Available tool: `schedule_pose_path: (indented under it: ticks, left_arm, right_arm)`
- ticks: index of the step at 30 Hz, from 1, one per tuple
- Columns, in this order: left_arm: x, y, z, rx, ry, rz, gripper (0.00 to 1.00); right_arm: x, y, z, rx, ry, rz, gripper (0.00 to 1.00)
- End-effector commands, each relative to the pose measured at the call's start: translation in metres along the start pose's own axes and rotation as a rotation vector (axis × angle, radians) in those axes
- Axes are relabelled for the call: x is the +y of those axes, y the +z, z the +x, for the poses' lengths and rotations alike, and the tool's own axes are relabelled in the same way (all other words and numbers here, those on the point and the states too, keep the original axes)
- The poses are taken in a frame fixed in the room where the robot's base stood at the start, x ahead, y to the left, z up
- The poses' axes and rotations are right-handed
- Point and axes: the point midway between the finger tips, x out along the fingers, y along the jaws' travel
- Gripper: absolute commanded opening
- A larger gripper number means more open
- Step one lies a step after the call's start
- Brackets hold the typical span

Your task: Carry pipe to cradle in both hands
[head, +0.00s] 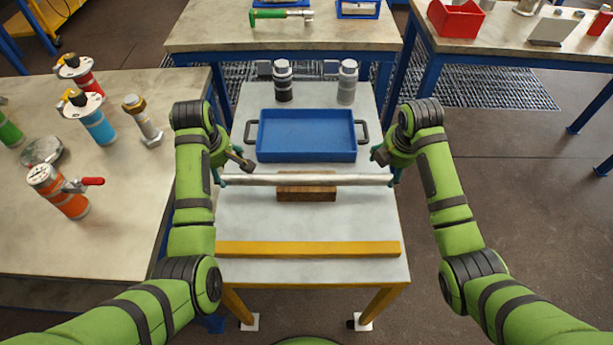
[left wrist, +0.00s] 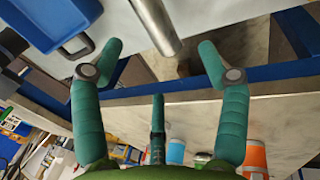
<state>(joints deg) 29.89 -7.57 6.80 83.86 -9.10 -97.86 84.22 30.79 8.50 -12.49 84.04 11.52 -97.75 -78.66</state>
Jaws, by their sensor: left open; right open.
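A grey metal pipe (head: 305,180) lies left to right across a brown wooden block (head: 306,194) on the light-topped table. Both its ends overhang the block. My left gripper (head: 224,168) is at the pipe's left end. I cannot tell for sure which thing is the cradle.
A blue tray (head: 306,135) with dark side handles sits behind the pipe. Two cylinders (head: 283,80) (head: 347,82) stand at the back. A yellow bar (head: 307,248) runs along the table's front edge.

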Motion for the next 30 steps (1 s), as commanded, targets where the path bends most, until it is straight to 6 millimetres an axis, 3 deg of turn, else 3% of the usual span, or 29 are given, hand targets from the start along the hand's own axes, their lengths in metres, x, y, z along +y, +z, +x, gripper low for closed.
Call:
schedule_pose_path:
  ticks: [16,28,29,30]
  left_arm:
    - [0.0,-0.001,0.063,0.002,-0.001,0.002,0.75]
    - [0.0,0.0,0.071,0.001,0.001,0.002,0.75]
    - [0.0,0.0,0.071,0.001,0.001,0.002,0.71]
    - [0.0,0.0,0.071,0.001,0.0,0.002,0.55]
  right_arm:
    - [-0.001,0.0,0.063,0.001,-0.002,0.002,0.75]
    - [0.0,0.0,0.071,0.0,0.0,0.002,0.75]
    - [0.0,0.0,0.071,0.0,0.0,0.002,0.71]
    - [0.0,0.0,0.071,0.0,0.0,0.002,0.55]
